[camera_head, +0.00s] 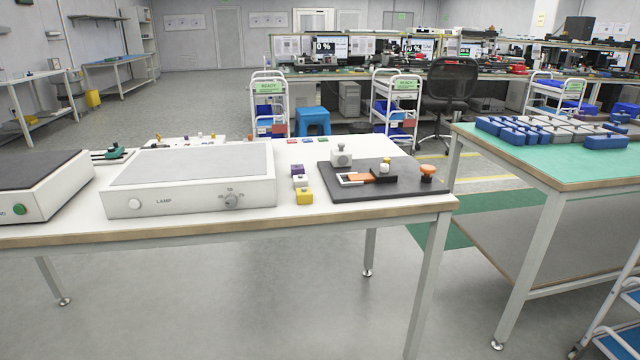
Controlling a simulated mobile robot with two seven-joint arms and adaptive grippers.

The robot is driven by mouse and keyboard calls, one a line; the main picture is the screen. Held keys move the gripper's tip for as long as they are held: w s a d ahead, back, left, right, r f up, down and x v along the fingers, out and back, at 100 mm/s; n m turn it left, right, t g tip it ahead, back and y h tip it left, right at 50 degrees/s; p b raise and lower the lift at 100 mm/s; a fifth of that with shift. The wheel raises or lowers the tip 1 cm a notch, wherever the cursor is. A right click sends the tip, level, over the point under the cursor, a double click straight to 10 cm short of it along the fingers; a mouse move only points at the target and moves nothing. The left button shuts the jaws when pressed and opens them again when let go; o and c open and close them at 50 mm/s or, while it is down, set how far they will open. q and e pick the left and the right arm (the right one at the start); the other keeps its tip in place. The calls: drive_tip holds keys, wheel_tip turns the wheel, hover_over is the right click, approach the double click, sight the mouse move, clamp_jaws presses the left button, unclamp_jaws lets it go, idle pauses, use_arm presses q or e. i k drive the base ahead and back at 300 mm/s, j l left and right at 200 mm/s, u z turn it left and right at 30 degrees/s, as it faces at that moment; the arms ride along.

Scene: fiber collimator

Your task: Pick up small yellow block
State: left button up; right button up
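A small yellow block (304,197) sits on the white table (290,214) near its front edge, just right of the lamp box. It is the nearest in a short row, with a pale block (300,182) and a purple block (297,170) behind it. The row stands between the lamp box and the dark board. Neither of my grippers shows in the head view.
The white lamp box (190,182) stands left of the blocks. The dark board (400,188) to the right carries a grey knobbed part (341,156), an orange-and-white piece (362,179) and an orange knob (428,173). A green-topped table (540,165) stands further right.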

sight(303, 195)
drive_tip(key=i+l, duration=0.8)
drive_tip(key=i, duration=0.15)
drive_tip(key=k+l+u, duration=0.15)
drive_tip(key=u, duration=0.3)
drive_tip(key=k+u, duration=0.15)
drive_tip(key=u, duration=0.25)
